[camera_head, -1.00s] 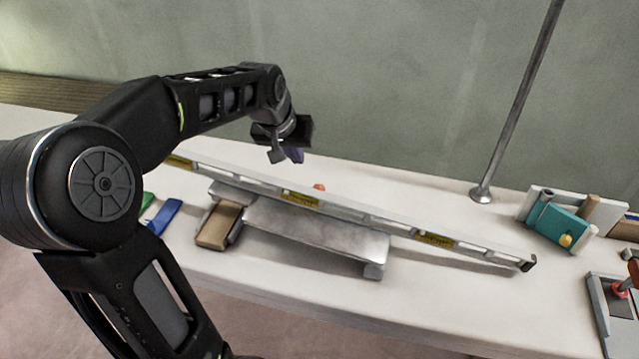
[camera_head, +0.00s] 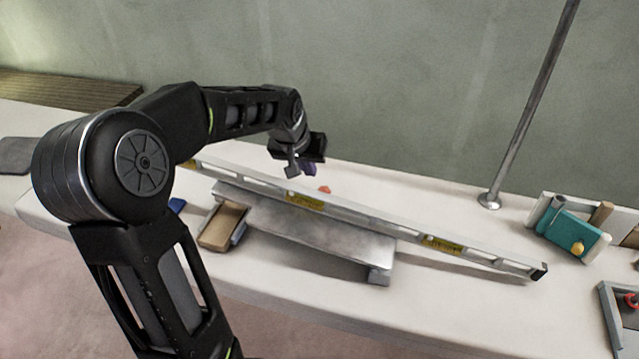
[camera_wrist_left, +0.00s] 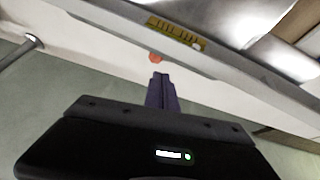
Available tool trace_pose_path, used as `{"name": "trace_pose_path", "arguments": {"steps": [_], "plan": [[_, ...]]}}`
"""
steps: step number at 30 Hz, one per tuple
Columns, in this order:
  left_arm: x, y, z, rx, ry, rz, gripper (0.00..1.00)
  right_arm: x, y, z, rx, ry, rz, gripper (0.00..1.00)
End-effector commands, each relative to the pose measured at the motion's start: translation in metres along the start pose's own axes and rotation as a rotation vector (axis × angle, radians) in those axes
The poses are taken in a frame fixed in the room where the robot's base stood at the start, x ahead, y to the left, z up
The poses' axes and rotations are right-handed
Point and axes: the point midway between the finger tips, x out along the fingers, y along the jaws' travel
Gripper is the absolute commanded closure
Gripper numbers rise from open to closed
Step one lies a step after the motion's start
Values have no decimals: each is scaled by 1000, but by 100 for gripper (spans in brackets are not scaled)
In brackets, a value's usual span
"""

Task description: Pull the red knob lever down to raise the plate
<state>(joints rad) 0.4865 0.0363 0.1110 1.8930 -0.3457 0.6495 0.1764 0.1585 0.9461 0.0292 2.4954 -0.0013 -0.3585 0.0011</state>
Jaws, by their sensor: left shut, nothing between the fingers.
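The red knob (camera_head: 324,189) shows as a small orange-red tip just behind a long spirit level (camera_head: 370,222); its lever is hidden. A grey metal plate (camera_head: 320,236) lies low on the bench in front of the level, slightly tilted in the picture. My left gripper (camera_head: 305,170) hangs behind the level, a little up and left of the knob, shut and empty. In the left wrist view its closed purple fingers (camera_wrist_left: 161,92) point toward the knob (camera_wrist_left: 155,57), with a gap between them. My right gripper is not in view.
The level lies across the bench behind the plate. A cardboard-coloured block (camera_head: 222,226) sits at the plate's left end. A metal pole (camera_head: 530,105) stands at the back right. A teal block (camera_head: 572,235) with a yellow knob is further right. Bench space before the pole is clear.

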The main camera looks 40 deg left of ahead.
Motion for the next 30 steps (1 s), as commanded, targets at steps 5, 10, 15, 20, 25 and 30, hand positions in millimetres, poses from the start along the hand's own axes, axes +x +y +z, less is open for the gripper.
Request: {"name": "trace_pose_path", "arguments": {"steps": [5, 10, 15, 20, 25, 30], "plan": [[38, 0, 1, 0, -6, 1, 100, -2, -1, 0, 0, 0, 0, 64], [68, 3, 2, 2, -4, 1, 100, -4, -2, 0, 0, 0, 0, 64], [87, 6, 2, 0, -2, 1, 100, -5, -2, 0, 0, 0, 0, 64], [93, 7, 3, 1, 0, 1, 100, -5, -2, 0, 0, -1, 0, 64], [93, 7, 3, 0, 0, 0, 100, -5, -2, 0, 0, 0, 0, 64], [97, 8, 4, 1, 0, 1, 100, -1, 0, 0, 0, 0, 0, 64]]}}
